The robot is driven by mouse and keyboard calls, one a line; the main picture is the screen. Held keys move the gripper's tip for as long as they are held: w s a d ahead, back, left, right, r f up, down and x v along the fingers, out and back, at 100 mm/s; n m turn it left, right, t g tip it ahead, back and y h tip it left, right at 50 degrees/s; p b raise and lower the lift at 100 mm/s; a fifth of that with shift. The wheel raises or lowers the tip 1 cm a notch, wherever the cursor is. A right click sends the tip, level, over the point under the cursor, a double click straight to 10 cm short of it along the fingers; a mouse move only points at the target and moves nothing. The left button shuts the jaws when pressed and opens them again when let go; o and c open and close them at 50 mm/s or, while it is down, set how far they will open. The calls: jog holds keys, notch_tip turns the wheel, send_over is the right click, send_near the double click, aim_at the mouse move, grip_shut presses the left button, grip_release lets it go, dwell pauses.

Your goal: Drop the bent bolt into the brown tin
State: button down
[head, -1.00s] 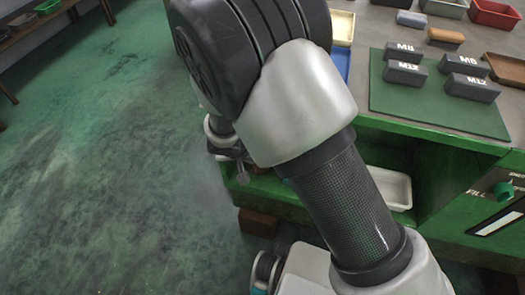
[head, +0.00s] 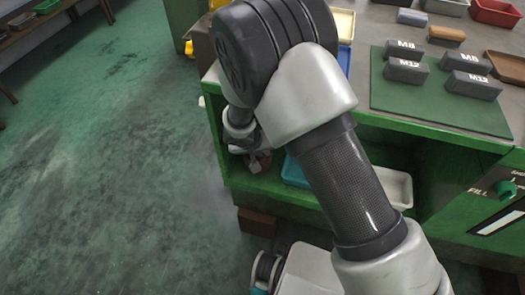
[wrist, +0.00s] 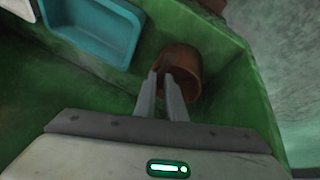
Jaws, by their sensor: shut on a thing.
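The brown tin (wrist: 189,62) stands in the corner of a green shelf in the wrist view, with its round mouth showing. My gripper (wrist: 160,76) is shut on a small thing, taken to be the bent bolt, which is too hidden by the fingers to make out. The fingertips overlap the near left side of the tin in the picture; their height above it cannot be told. In the head view my arm hides most of my gripper, which is at the left end of the green bench's lower shelf.
A blue tray (wrist: 92,28) lies left of the tin on the shelf. A white tray (head: 396,188) sits further right on it. Green walls (wrist: 238,85) bound the tin's corner. The bench top (head: 440,135) overhangs the shelf, and open floor (head: 110,170) lies to the left.

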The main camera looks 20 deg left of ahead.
jog(key=shift+f, duration=0.4)
jog(key=c, duration=1.8)
grip_release()
jog(key=shift+r, duration=0.1)
jog(key=shift+r, duration=0.2)
jog(key=p+v, duration=0.2)
jog(key=v, duration=1)
jog(key=shift+s+r+p, duration=0.1)
jog(key=shift+r+p, duration=0.05)
jog(key=shift+p, duration=0.25)
